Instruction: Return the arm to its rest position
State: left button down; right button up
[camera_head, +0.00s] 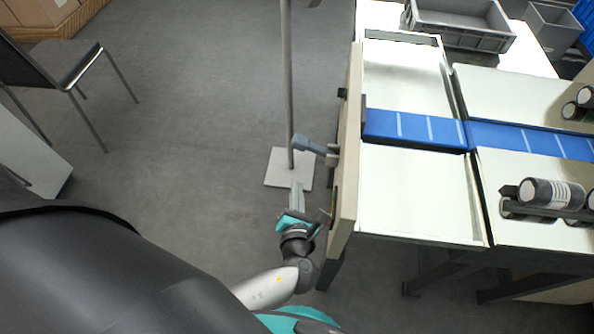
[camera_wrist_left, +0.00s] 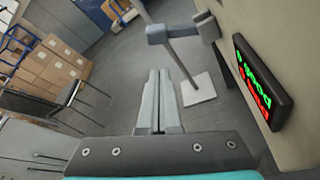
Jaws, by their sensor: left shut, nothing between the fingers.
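My left gripper (camera_head: 297,188) is shut and empty, in the open space just left of the machine's end panel (camera_head: 347,150). In the left wrist view my left gripper's two grey fingers (camera_wrist_left: 159,75) lie together, with floor beyond them. My left arm reaches up from the bottom of the head view. My right gripper is not in view.
A blue-grey bracket (camera_head: 312,146) juts from the panel above my gripper. A pole stands on a pale base plate (camera_head: 275,170) close by. A display (camera_wrist_left: 262,82) with green and red text is on the panel. The blue belt (camera_head: 415,129) crosses the machine. Floor at left is clear up to a chair (camera_head: 75,65).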

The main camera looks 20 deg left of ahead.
pick_arm(q)
jog(key=shift+s+d+r, duration=0.15)
jog(key=shift+s+d, duration=0.1)
jog(key=shift+s, duration=0.3)
jog(key=s+a+f+n+g+h, duration=0.1)
jog(key=s+a+f+n+g, duration=0.1)
jog(key=s+f+n+g, duration=0.5)
jog(key=s+a+f+n+g+h, duration=0.1)
jog(key=s+f+n, duration=0.45)
jog(key=f, duration=0.55)
jog(key=s+f+n+g+h, duration=0.2)
jog(key=s+f+n, duration=0.2)
jog(key=s+n, duration=0.5)
jog(key=s+f+n+g+h, duration=0.2)
jog(key=s+f+n, duration=0.2)
jog(key=s+n, duration=0.5)
jog(key=n, duration=0.4)
jog(key=shift+s+a+f, duration=0.15)
jog(key=shift+a+f, duration=0.15)
jog(key=shift+f, duration=0.05)
